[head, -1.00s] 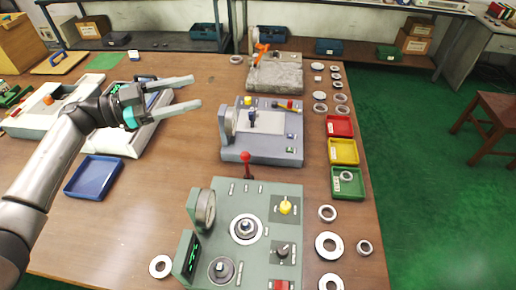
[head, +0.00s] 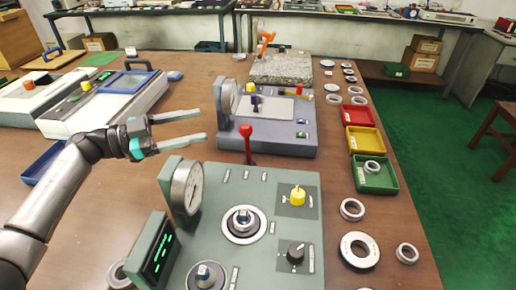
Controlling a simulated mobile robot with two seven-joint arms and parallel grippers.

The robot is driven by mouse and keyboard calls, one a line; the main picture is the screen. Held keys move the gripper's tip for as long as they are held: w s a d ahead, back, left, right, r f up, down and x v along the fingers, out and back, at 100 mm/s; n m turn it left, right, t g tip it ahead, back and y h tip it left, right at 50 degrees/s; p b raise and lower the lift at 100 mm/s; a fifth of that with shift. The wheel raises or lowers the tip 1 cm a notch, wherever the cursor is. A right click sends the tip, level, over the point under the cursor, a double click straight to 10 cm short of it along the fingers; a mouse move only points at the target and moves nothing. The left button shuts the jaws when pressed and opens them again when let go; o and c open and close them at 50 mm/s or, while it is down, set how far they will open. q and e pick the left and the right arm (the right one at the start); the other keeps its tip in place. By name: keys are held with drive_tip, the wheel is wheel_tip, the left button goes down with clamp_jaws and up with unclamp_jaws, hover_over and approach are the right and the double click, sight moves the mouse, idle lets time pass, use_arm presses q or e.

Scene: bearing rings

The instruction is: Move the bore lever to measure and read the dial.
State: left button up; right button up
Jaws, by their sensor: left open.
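The green-grey measuring device (head: 225,255) stands at the front of the table. A lever with a red ball knob (head: 247,132) rises upright at its back edge. A round dial (head: 188,188) stands on its left side, turned partly away, so its reading cannot be made out. A ring sits around the central post (head: 243,222). A yellow knob (head: 298,196) and a black knob (head: 295,252) are on the right of its top. My left gripper (head: 204,125) is open and empty, left of the red knob and apart from it. My right gripper is not in view.
A blue-grey device (head: 275,135) stands just behind, with a granite block (head: 281,70) farther back. Red (head: 358,115), yellow (head: 365,140) and green (head: 375,186) trays and several loose rings line the right side. A green-lit display (head: 157,252) stands at the front left.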

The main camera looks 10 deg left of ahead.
use_arm(q)
wheel_tip(320, 180, down, 4)
drive_tip(key=b, duration=0.3)
drive_tip(key=shift+f, duration=0.2)
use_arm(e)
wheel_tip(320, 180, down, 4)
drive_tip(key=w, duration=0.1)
use_arm(q)
drive_tip(key=b, duration=0.3)
hover_over(248, 150)
drive_tip(key=w, duration=0.1)
drive_tip(key=shift+w+d, duration=0.2)
drive_tip(key=shift+d, duration=0.25)
drive_tip(key=shift+w+d, duration=0.35)
drive_tip(key=shift+d, duration=0.25)
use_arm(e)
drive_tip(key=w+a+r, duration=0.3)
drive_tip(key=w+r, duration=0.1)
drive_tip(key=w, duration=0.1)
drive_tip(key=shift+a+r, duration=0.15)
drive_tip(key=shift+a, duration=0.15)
use_arm(q)
drive_tip(key=shift+c, duration=0.4)
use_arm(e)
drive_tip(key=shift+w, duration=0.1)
use_arm(q)
clamp_jaws()
